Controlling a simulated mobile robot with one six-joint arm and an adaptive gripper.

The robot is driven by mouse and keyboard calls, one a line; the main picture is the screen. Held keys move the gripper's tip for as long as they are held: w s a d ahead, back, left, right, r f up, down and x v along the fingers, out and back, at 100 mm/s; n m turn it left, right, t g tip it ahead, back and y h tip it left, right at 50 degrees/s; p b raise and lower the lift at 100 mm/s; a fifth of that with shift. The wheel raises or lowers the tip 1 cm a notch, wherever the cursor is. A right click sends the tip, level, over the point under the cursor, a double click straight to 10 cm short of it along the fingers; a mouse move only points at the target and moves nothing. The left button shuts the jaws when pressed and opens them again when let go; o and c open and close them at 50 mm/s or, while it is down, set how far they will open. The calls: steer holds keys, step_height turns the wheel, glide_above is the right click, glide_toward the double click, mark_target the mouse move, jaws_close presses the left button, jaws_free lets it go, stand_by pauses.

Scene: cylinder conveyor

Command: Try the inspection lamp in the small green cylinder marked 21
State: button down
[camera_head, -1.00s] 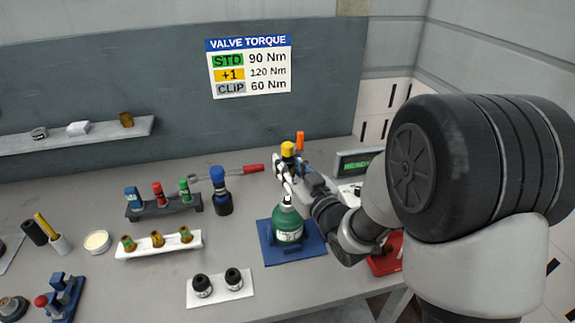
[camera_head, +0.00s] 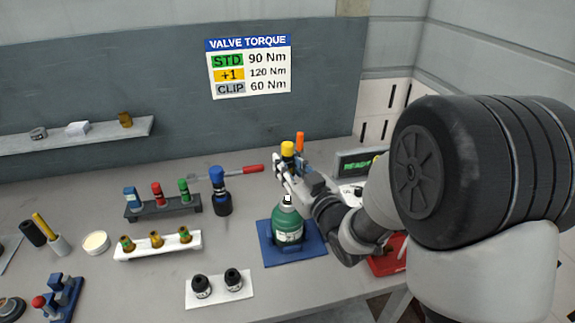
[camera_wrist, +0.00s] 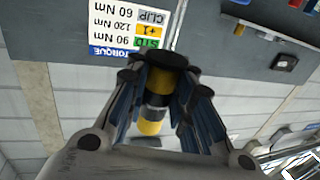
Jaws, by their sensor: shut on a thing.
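A yellow-and-black tool, apparently the inspection lamp (camera_head: 288,148), stands upright in my gripper. It also shows in the wrist view (camera_wrist: 150,127), between the two fingers, with a black disc at its far end. My gripper (camera_wrist: 158,100) is shut on it and shows in the head view (camera_head: 284,172) above the green cylinder. The small green cylinder (camera_head: 288,226) stands upright on a blue pad (camera_head: 312,248). Its pale neck top shows below the fingers, apart from the yellow cap. Its label is too small to read. Whether a thin part of the lamp reaches the neck I cannot tell.
A blue-topped dark bottle (camera_head: 222,200) stands left of the cylinder. A dark rack (camera_head: 160,210), a white rack (camera_head: 150,252) and a white plate (camera_head: 220,295) with two black fittings lie further left. A red-handled wrench (camera_head: 240,171) and an orange-topped item (camera_head: 300,140) are behind.

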mark_target(290, 153)
steer(key=shift+f+b, duration=2.8)
steer(key=shift+b, duration=0.1)
steer(key=shift+r, duration=0.1)
steer(key=shift+r+p, duration=2.95)
steer(key=shift+r, duration=2)
